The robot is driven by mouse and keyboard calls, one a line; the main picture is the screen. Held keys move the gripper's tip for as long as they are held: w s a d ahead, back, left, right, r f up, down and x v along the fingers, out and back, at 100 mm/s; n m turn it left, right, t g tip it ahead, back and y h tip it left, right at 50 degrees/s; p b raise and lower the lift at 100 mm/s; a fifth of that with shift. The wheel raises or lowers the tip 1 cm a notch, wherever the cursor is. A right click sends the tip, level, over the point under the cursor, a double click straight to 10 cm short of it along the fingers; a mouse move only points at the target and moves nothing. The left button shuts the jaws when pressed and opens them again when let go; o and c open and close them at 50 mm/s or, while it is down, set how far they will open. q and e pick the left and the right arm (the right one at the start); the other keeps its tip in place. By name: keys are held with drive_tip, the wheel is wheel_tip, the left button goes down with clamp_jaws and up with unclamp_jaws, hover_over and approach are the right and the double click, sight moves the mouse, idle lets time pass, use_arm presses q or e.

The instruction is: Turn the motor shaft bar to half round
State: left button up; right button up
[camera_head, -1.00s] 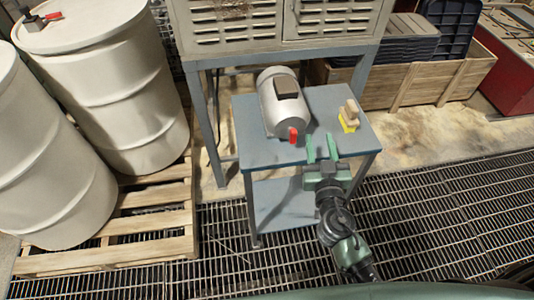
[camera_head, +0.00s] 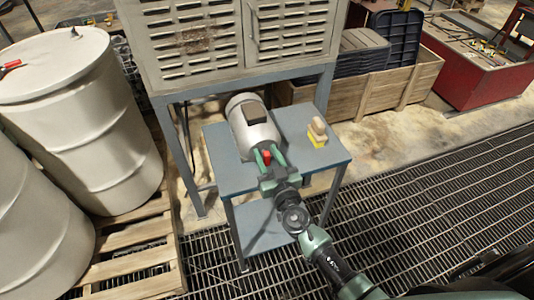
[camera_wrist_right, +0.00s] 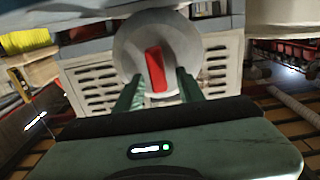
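The grey-white motor (camera_head: 252,122) lies on the blue-grey table, with a dark block on its top. Its red shaft bar (camera_head: 267,157) sticks out at the near end. The bar also shows in the right wrist view (camera_wrist_right: 156,70), slightly tilted from upright in that picture, against the round motor end (camera_wrist_right: 130,48). My right gripper (camera_head: 268,155) is at the bar, its green fingers apart, one on each side. In the wrist view there are gaps between the fingers and the bar. The fingers partly hide the bar in the head view. My left gripper is not in view.
A yellow-and-tan brush-like block (camera_head: 317,132) stands on the table (camera_head: 222,172) right of the motor. A louvred cabinet (camera_head: 200,45) stands behind. White drums (camera_head: 85,120) on a pallet are at left, a wooden crate (camera_head: 385,88) at back right. Open grating lies at right.

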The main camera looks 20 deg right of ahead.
clamp_jaws()
